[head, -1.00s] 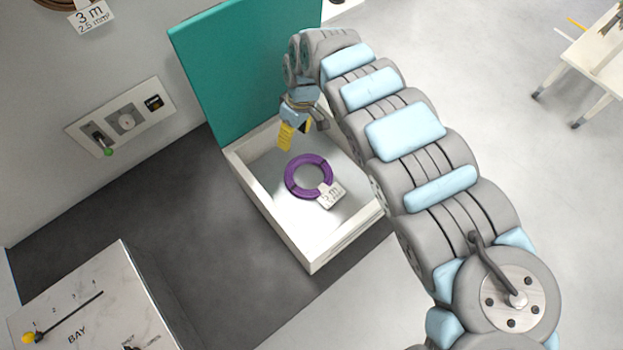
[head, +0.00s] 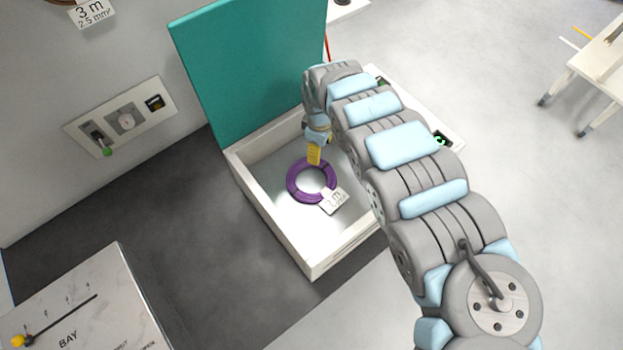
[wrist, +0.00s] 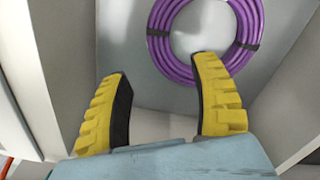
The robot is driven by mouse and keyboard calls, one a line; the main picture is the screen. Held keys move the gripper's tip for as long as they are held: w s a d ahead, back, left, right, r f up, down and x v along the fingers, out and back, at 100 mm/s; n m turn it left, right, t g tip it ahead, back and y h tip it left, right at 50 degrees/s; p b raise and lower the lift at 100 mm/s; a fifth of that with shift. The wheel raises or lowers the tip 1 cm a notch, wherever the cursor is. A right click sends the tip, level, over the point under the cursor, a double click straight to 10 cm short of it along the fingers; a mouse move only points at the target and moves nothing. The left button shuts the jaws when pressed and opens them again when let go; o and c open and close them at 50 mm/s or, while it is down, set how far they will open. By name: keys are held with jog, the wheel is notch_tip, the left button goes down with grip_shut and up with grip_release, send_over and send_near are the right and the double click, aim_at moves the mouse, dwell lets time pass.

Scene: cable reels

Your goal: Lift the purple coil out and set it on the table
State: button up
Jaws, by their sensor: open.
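The purple coil (head: 292,184) lies flat inside an open white box (head: 270,228), with a white label (head: 334,201) at its lower right edge. The coil also shows at the top of the wrist view (wrist: 178,62), bound with black ties. My gripper (head: 314,155) is over the back part of the box, at the coil's far edge in the head view. In the wrist view its yellow fingers (wrist: 160,95) are apart with nothing between them. The right fingertip overlaps the coil's lower edge in the picture; I cannot tell whether it touches.
The box's teal lid (head: 250,70) stands open at the back. A wall panel (head: 122,120) with a green-tipped lever is at left, and a marble-look console (head: 85,300) marked BAY at lower left. A white table (head: 600,65) stands at far right. Grey floor is clear between.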

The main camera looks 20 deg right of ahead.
jog(key=shift+s+f, duration=0.1)
jog(key=shift+f, duration=3.85)
grip_shut()
